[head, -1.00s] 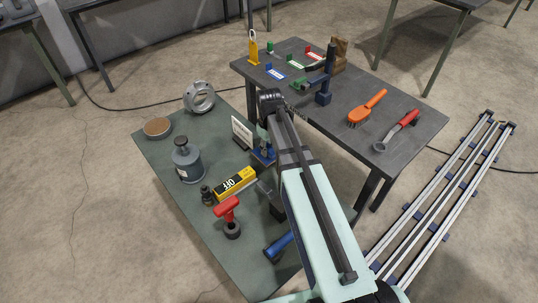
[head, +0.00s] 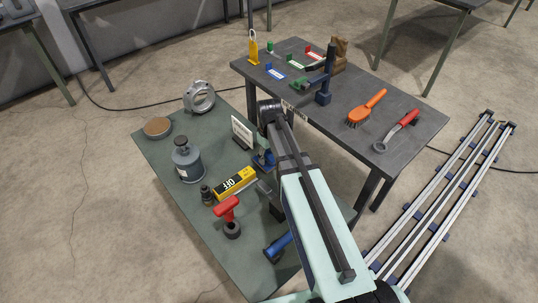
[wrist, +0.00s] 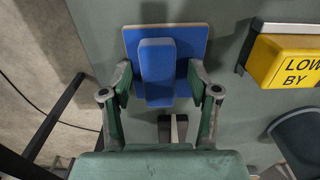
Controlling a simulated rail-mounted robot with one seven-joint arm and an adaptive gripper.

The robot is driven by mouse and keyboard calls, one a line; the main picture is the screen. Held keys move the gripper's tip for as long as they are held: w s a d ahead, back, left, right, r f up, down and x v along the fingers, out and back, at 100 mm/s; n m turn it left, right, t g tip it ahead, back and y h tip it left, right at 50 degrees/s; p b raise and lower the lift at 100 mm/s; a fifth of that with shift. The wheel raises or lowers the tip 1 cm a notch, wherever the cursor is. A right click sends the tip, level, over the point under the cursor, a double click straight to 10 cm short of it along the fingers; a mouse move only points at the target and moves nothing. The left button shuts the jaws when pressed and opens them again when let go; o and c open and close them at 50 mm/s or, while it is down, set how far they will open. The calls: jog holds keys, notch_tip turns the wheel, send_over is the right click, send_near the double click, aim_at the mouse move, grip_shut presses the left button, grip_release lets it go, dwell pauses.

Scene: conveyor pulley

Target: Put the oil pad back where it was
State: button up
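A flat blue pad with a tan edge and a raised blue block as handle, which looks like the oil pad (wrist: 157,72), lies in the middle of the wrist view. In the head view a blue thing by the wrist, probably the same pad (head: 264,160), shows on the green table. My gripper (wrist: 160,80) has its two fingers on either side of the block, with a narrow gap on each side. It looks open around the handle. In the head view my arm hides most of the gripper.
The green table (head: 165,155) also holds a round tin (head: 157,127), a grey canister (head: 187,160), a yellow bar (head: 235,183), a red-handled tool (head: 228,212) and a white sign (head: 242,132). A dark table (head: 345,90) with tools stands behind.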

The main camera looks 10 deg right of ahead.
aim_at(269, 155)
notch_tip(269, 155, up, 12)
jog(key=shift+r, duration=0.2)
dwell(0.6)
notch_tip(269, 155, down, 13)
jog(key=shift+r, duration=0.15)
notch_tip(269, 155, up, 3)
jog(key=shift+f, duration=0.15)
jog(key=shift+r, duration=0.7)
jog(key=shift+f, duration=0.1)
